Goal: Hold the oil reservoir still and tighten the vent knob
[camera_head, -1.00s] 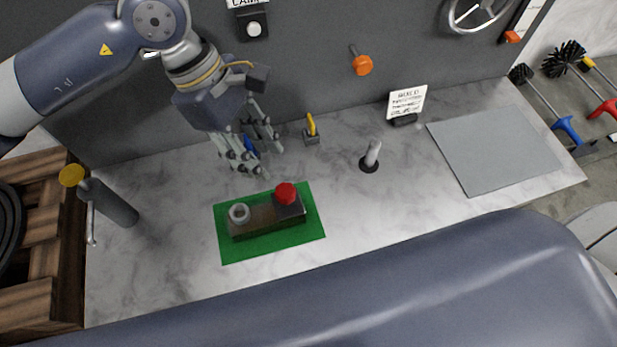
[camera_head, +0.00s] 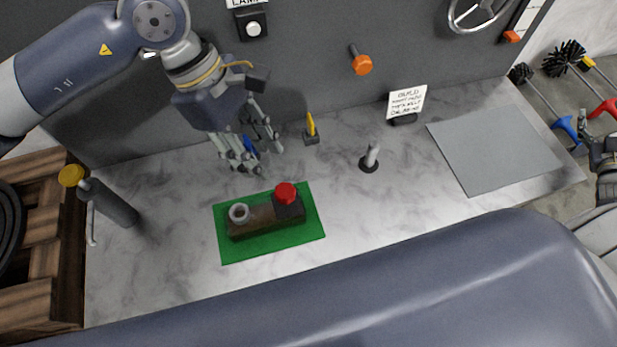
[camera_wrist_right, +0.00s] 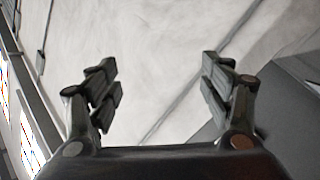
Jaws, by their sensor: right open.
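A dark brown block (camera_head: 266,222), which I take as the oil reservoir, lies on a green mat (camera_head: 288,237) on the bench. A red round knob (camera_head: 285,193), seemingly the vent knob, sits on its right end. A pale ring-like opening (camera_head: 239,212) is on its left end. My left gripper (camera_head: 256,160) hangs behind and above the block, fingers apart, not touching it. A small blue thing (camera_head: 250,146) shows among its fingers; I cannot tell whether it lies behind them. My right gripper (camera_wrist_right: 157,75) is open and empty; in the head view it shows at the right edge.
A grey cylinder with a yellow cap (camera_head: 72,176) stands at left. A yellow-tipped peg (camera_head: 310,126), a metal post (camera_head: 371,156) and a card (camera_head: 407,101) stand toward the back. A grey plate (camera_head: 497,148) lies at right. My dark arm link covers the foreground.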

